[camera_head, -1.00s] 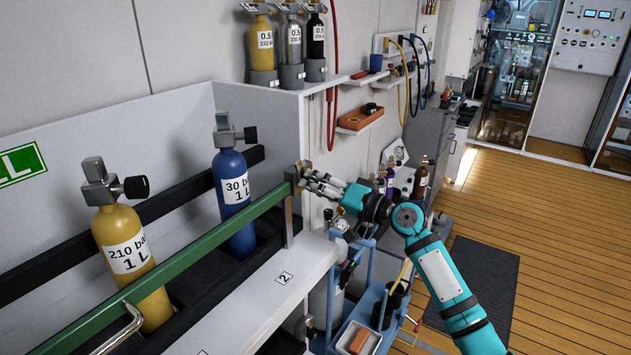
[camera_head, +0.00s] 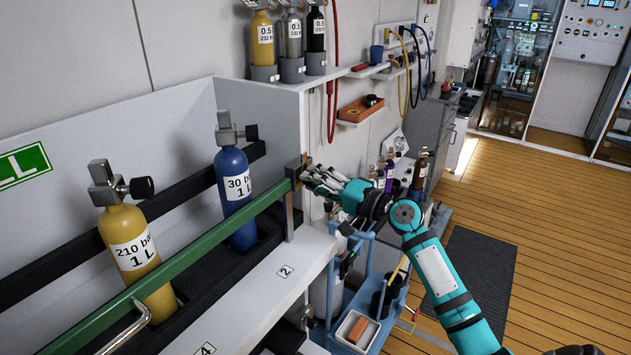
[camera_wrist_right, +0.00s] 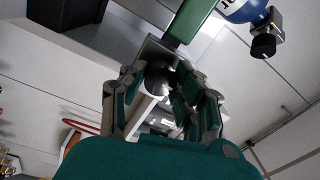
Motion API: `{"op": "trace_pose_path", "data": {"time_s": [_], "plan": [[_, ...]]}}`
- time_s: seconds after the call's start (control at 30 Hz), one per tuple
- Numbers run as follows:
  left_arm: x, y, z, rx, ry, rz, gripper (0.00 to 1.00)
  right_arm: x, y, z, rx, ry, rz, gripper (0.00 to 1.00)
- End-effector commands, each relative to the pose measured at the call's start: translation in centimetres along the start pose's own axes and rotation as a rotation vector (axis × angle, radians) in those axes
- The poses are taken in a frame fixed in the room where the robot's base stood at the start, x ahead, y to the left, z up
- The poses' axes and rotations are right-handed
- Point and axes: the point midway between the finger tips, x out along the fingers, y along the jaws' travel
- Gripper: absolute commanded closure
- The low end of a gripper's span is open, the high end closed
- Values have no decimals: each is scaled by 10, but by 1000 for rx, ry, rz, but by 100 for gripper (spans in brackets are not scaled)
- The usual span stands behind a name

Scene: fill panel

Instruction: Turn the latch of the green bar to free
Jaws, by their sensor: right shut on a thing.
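The green bar (camera_head: 190,254) runs along the front of the cylinder rack, across the yellow cylinder (camera_head: 132,246) and the blue cylinder (camera_head: 235,198). Its far right end meets a metal bracket (camera_head: 292,212), where the latch sits. My right gripper (camera_head: 308,172) is at this end, with its fingers mostly covering the latch. In the right wrist view the fingers (camera_wrist_right: 168,88) are closed around a dark rounded latch knob (camera_wrist_right: 183,80), just below the end of the green bar (camera_wrist_right: 191,20). The latch's turn angle cannot be told. My left gripper is not in view.
A white ledge (camera_head: 262,290) lies in front of the rack. A grey side wall (camera_head: 262,125) with a shelf of small cylinders stands behind the bar's end. A blue trolley (camera_head: 375,290) stands below my right arm. Wooden floor is open at the right.

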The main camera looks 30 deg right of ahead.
Motion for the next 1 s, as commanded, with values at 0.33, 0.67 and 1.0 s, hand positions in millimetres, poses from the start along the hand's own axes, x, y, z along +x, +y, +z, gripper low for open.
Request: {"op": "trace_pose_path", "data": {"time_s": [0.33, 0.67, 1.0], "plan": [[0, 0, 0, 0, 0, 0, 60, 0, -1, -1, 0, 2, -3, 48], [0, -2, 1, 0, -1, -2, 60, -3, 0, 0, 0, 1, 0, 46], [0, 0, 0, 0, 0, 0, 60, -63, 1, 0, 1, 2, 3, 46]]}}
